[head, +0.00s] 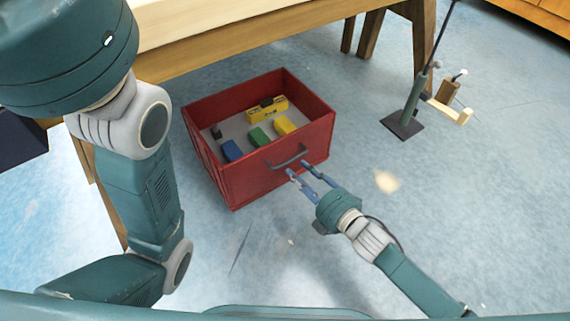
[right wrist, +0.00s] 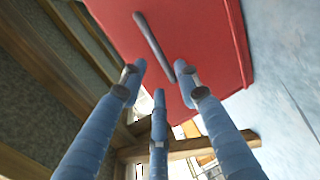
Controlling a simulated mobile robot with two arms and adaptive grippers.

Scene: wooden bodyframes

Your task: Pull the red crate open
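The red crate (head: 275,170) is an open-topped box beside the wooden table, with its inside largely visible. A dark bar handle (head: 288,158) is on its front face; the handle also shows in the right wrist view (right wrist: 152,42). My right gripper (head: 297,168) is in front of that face, close to the handle, with its fingers apart and empty. In the right wrist view my right gripper (right wrist: 157,76) has its blue fingers spread, with the handle's near end between them in the picture. I cannot tell whether they touch it. My left arm shows, but its gripper is out of view.
The crate holds a yellow toy vehicle (head: 267,109) and blue, green and yellow pieces. The wooden table (head: 230,60) stands behind it. A stand with a dark base (head: 404,125) is on the right. The blue floor in front of the crate is clear apart from my arms.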

